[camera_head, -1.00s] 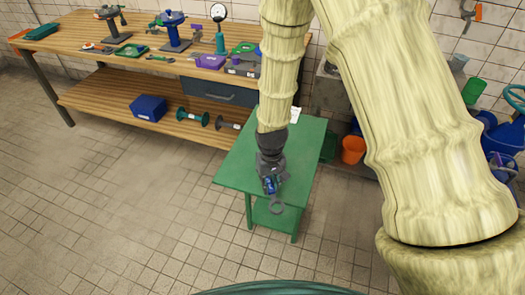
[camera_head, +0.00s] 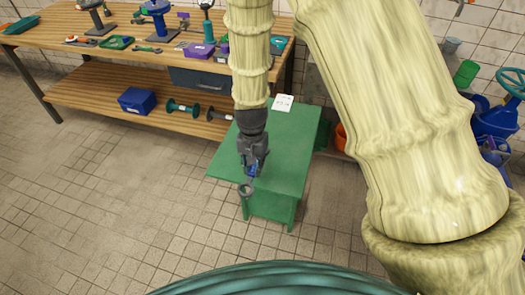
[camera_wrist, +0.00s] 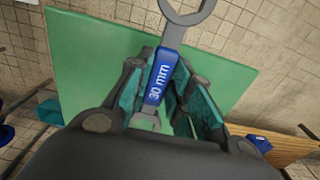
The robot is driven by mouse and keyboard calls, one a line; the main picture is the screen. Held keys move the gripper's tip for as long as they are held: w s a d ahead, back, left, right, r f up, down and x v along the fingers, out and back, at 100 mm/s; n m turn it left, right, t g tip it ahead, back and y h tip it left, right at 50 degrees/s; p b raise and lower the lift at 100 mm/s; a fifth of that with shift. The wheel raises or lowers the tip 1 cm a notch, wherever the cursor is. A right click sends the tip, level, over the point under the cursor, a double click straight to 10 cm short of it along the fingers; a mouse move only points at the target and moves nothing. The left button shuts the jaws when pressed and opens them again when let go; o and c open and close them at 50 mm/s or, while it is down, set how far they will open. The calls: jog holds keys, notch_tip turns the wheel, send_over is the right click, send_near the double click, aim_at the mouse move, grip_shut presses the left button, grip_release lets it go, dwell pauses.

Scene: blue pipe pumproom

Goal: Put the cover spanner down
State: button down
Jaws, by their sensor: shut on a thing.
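The cover spanner (camera_wrist: 161,77) has a blue handle marked "30 mm" and a grey ring end. It shows in the wrist view between the fingers of my gripper (camera_wrist: 168,92), which is shut on the handle. The ring end points away from my gripper, toward the top of the wrist view. In the head view my gripper (camera_head: 252,167) is over the front left part of a green table (camera_head: 290,150), and the spanner's ring (camera_head: 246,190) is near its front edge. I cannot tell whether the spanner touches the tabletop.
A white paper (camera_head: 283,102) lies at the table's back. A wooden workbench (camera_head: 140,90) with tools stands behind left, with a blue box (camera_head: 137,101) on its lower shelf. An orange bucket (camera_head: 341,138) stands right of the table. Most of the green tabletop is clear.

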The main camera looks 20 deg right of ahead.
jog(key=w+d, duration=0.1)
jog(key=w, duration=0.1)
jog(key=w+d+p, duration=0.1)
jog(key=w+d, duration=0.1)
jog(key=w, duration=0.1)
jog(key=w+d+f+p, duration=0.1)
jog(key=w+d, duration=0.1)
jog(key=shift+w, duration=0.35)
jog(key=shift+f+p, duration=1.1)
jog(key=shift+f, duration=0.7)
jog(key=shift+f, duration=0.1)
jog(key=c, duration=1.3)
grip_release()
jog(key=shift+r+b, duration=1.95)
jog(key=shift+r, duration=4.15)
